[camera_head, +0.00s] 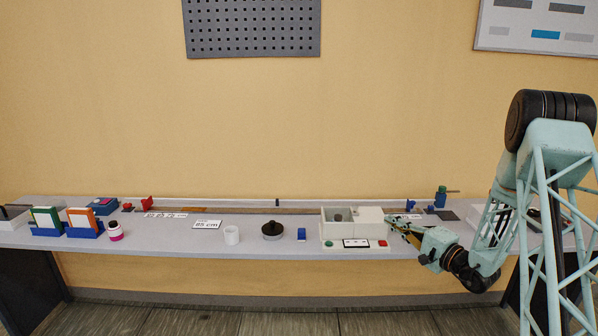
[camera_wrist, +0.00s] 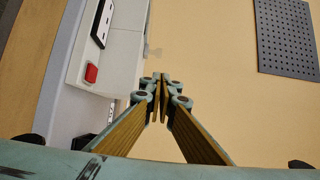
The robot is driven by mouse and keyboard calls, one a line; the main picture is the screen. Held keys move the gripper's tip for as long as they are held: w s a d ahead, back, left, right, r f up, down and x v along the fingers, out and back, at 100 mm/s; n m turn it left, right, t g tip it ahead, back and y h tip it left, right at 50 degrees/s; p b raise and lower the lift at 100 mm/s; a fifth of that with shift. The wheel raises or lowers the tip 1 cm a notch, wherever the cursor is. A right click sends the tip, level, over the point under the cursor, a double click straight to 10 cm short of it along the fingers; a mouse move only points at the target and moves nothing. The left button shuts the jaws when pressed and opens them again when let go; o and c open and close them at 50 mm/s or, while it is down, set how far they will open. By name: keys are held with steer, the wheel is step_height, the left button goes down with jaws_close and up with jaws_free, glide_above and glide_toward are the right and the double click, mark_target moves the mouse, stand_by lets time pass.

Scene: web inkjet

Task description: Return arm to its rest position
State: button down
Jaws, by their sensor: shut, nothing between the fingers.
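My gripper (camera_head: 396,226) is at the end of my pale green arm, beside the right end of the white machine box (camera_head: 369,221) on the long bench. In the wrist view my gripper (camera_wrist: 160,82) has its fingertips together with nothing between them. The same white box (camera_wrist: 125,50) with a red button (camera_wrist: 91,73) lies to the left there. I cannot tell from the head view whether the fingertips touch the box. My arm reaches in from the right and is bent low over the bench's front edge.
The grey bench (camera_head: 180,239) runs across the view. A perforated panel (camera_head: 252,28) hangs on the wall. The air above the bench is clear.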

steer(key=s+a+r+n+g+y, duration=0.25)
steer(key=s+a+r, duration=0.25)
steer(key=a+r, duration=0.3)
steer(key=s+a+r+n+g+y, duration=0.25)
steer(key=s+a+r, duration=0.3)
steer(key=a, duration=0.45)
steer(key=s+a+r+n+g, duration=0.2)
steer(key=s+a+r+g, duration=0.3)
steer(key=s, duration=0.4)
steer(key=s+a+r+n+g, duration=0.2)
steer(key=s+a+r+g, duration=0.1)
steer(key=s+a, duration=0.55)
steer(key=s+r+n+g+h, duration=0.2)
steer(key=s+h, duration=0.4)
steer(key=s, duration=1.6)
steer(key=s+d+r+n+t+h, duration=0.1)
steer(key=s+d+t+h, duration=0.2)
steer(key=s+d+h, duration=0.4)
steer(key=shift+s+d+r+n, duration=0.3)
steer(key=shift+s+d, duration=2.8)
steer(key=shift+s, duration=1.2)
